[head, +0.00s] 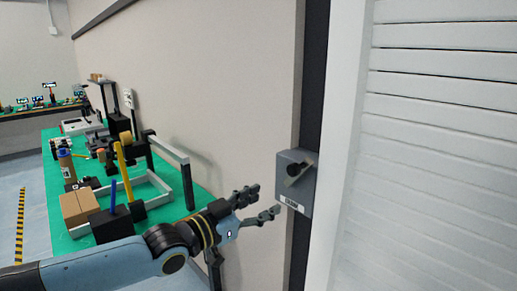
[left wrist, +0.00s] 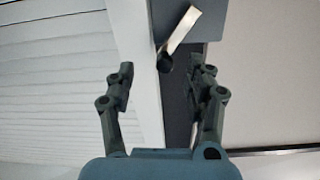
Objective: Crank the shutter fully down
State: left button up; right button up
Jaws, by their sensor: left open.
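The white slatted shutter (head: 440,120) fills the right of the head view and shows at left in the left wrist view (left wrist: 50,85); its lower edge is out of view. A grey crank box (head: 306,198) is mounted on the dark post beside it. The crank has a pale metal arm (left wrist: 180,30) with a black knob (head: 294,169). My left gripper (head: 265,200) is open and empty, just left of the box. In the left wrist view the knob (left wrist: 165,62) appears between the open fingertips (left wrist: 166,74), apparently beyond them and not gripped. My right gripper is not in view.
A green-topped bench (head: 170,208) with cardboard boxes (head: 78,205), small conveyor frames and other parts stands left of my left arm. A white door-like frame (head: 345,130) lies between post and shutter.

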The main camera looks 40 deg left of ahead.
aim_at(291, 170)
pick_arm(q)
jog(key=shift+m, duration=0.3)
jog(key=w+r+b, duration=0.1)
jog(key=b, duration=0.1)
jog(key=w+r+b, duration=0.1)
jog(key=w, duration=0.1)
jog(key=w+r+b, duration=0.1)
jog(key=w+b, duration=0.1)
jog(key=shift+w+r+b, duration=0.25)
jog(key=shift+r+b, duration=0.1)
jog(key=shift+r, duration=0.05)
jog(key=w+b, duration=0.2)
jog(key=b, duration=0.1)
jog(key=w+b, duration=0.2)
jog(key=shift+d+r+b, duration=0.1)
jog(key=shift+d+b, duration=0.1)
jog(key=shift+b, duration=0.2)
jog(key=shift+w+d+r+b, duration=0.1)
jog(key=shift+w+r+b, duration=0.15)
jog(key=shift+w+b, duration=0.3)
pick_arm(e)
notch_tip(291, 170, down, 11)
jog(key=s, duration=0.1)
pick_arm(q)
grip_shut()
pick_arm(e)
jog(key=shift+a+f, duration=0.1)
